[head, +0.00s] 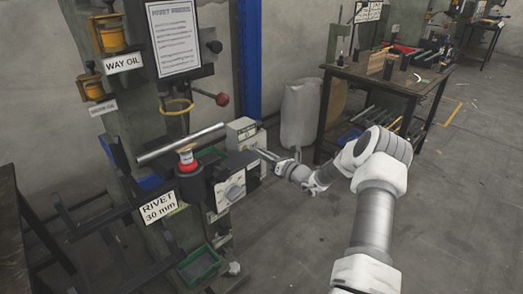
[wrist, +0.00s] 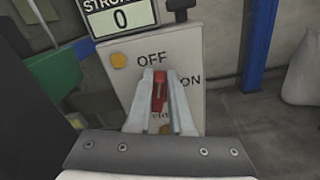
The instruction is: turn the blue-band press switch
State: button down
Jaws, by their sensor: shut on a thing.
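The switch is a red lever (wrist: 159,91) on a pale panel (wrist: 190,50) marked OFF and ON, in the wrist view. It stands roughly upright in the picture, its top just below the word OFF, with ON to its right. In the head view my gripper (head: 268,155) reaches in from the right beside the press's pale control box (head: 241,132); the lever is not visible there. I cannot make out a blue band on this press.
The head view shows a dial box (head: 231,188), a steel bar (head: 180,145) and a red ball handle (head: 222,99) nearby. A workbench (head: 390,80) stands behind. The floor at right is clear.

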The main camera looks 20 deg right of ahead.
jog(key=shift+w+d+f+m+p, duration=0.1)
jog(key=shift+d+f+m+p, duration=0.45)
jog(key=shift+m, duration=1.9)
jog(key=shift+w+f+m+p, duration=0.1)
jog(key=shift+f+m+p, duration=0.2)
jog(key=shift+m+p, duration=1.35)
jog(key=shift+w+d+f+m+b, duration=0.1)
jog(key=shift+d+f+m, duration=0.25)
jog(key=shift+m, duration=2.85)
jog(key=shift+f, duration=0.1)
jog(key=c, duration=0.8)
grip_release()
jog(key=p+v, duration=0.3)
jog(key=v, duration=1.4)
jog(key=shift+s, duration=0.2)
